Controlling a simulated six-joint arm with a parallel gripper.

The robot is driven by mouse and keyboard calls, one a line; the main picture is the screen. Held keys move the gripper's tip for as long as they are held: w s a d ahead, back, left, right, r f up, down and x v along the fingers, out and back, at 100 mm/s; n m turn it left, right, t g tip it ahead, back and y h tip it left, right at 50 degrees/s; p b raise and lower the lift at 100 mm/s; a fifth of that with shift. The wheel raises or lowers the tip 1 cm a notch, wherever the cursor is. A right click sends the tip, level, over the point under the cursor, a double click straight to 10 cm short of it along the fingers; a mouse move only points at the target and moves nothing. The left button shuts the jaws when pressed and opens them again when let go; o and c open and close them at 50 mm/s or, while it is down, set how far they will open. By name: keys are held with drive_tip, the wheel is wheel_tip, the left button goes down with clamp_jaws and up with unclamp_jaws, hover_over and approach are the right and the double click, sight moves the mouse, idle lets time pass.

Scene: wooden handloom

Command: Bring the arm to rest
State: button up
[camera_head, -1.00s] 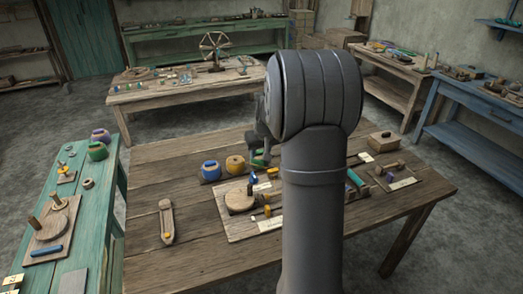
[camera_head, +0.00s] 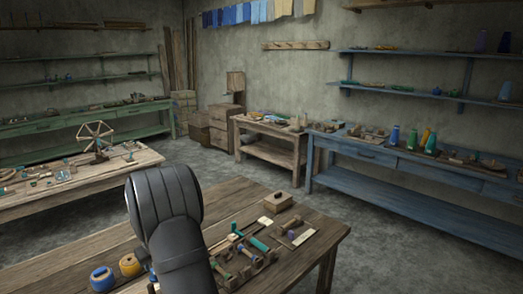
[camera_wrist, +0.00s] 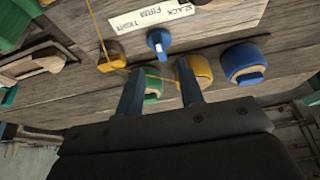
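My arm (camera_head: 170,225) stands in front of the wooden work table in the head view and hides where its end is. In the wrist view my gripper (camera_wrist: 160,85) has its two dark fingers spread apart, with no object held between them. A green spool (camera_wrist: 152,88) shows beyond the gap and a yellow spool (camera_wrist: 202,72) beyond the right finger. I cannot tell how far the fingertips are from them. A blue spool (camera_wrist: 244,64) sits to the right. A blue knob (camera_wrist: 158,42) lies by a white label reading slack, firm, tight (camera_wrist: 150,14).
The work table (camera_head: 315,235) holds a wooden block (camera_head: 279,201), several small tools and a blue spool (camera_head: 101,279). A bench with a spoked wheel (camera_head: 95,137) stands behind left. A blue bench (camera_head: 400,190) runs along the right wall. Floor between them is clear.

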drive_tip(key=shift+x, duration=3.2)
drive_tip(key=v, duration=1.8)
drive_tip(key=x, duration=1.8)
drive_tip(key=shift+f, duration=0.15)
drive_tip(key=shift+r+m, duration=0.35)
drive_tip(key=shift+m, duration=0.25)
drive_tip(key=s+a+v, duration=0.1)
drive_tip(key=v, duration=1.6)
drive_tip(key=shift+w+a+f+m+h, duration=0.1)
drive_tip(key=shift+w+f+m+h, duration=0.2)
drive_tip(key=shift+f, duration=0.3)
drive_tip(key=shift+w+a+f+m+h, duration=0.1)
drive_tip(key=shift+w+a+f+m, duration=0.1)
drive_tip(key=shift+f+m, duration=0.3)
drive_tip(key=shift+w+a+f+m+h, duration=0.1)
drive_tip(key=shift+w+f+m+h, duration=0.15)
drive_tip(key=shift+f, duration=0.4)
